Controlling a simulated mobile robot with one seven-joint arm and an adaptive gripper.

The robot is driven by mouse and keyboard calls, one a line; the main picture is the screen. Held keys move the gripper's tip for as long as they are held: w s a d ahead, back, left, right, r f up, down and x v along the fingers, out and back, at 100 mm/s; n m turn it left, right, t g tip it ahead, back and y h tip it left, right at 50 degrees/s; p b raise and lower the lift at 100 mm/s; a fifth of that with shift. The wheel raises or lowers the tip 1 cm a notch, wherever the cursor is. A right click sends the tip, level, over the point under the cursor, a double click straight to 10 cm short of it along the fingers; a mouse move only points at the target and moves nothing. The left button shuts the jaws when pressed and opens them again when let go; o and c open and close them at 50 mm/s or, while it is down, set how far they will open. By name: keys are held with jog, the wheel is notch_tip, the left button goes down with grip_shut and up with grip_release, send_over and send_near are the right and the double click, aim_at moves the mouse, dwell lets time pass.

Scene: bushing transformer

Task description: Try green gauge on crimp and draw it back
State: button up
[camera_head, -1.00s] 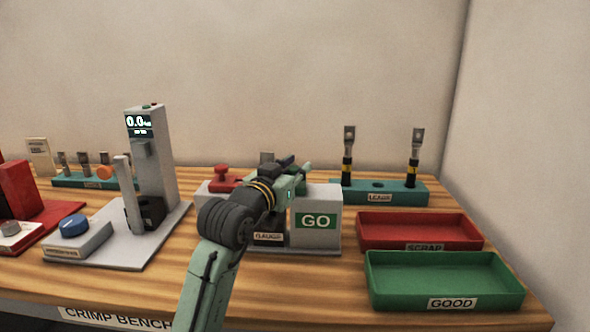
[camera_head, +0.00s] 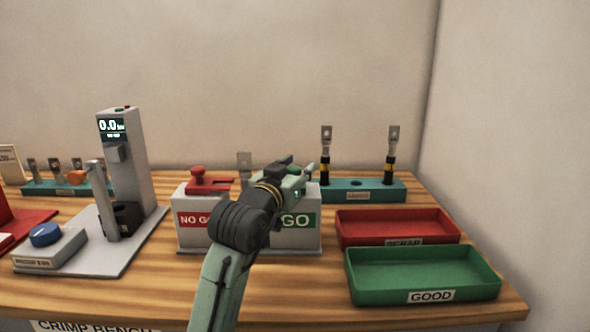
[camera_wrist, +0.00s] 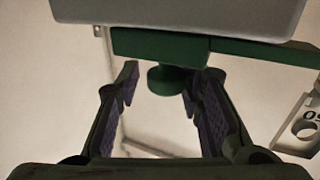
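The green gauge (camera_wrist: 160,45) shows in the wrist view as a flat green bar against the grey GO block, with a round green knob (camera_wrist: 170,78). My gripper (camera_wrist: 163,88) is open, with its fingers either side of the knob. No firm contact is visible. In the head view my gripper (camera_head: 290,175) is over the GO block (camera_head: 297,235) and mostly hides the green gauge. The crimp lug (camera_head: 244,165) stands upright behind the gauge stand. A metal lug (camera_wrist: 303,127) with a hole and a partly cut-off marking shows at the right in the wrist view.
The red gauge (camera_head: 210,183) sits on the NO GO block (camera_head: 194,232). A grey tester (camera_head: 125,165) reading 0.0 stands left. A teal rack (camera_head: 370,190) holds two lugs. The red SCRAP tray (camera_head: 395,226) and green GOOD tray (camera_head: 420,280) are at right.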

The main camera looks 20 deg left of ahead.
jog(key=s+a, duration=0.1)
jog(key=s, duration=1.1)
jog(key=shift+a, duration=0.15)
jog(key=shift+a+r, duration=0.1)
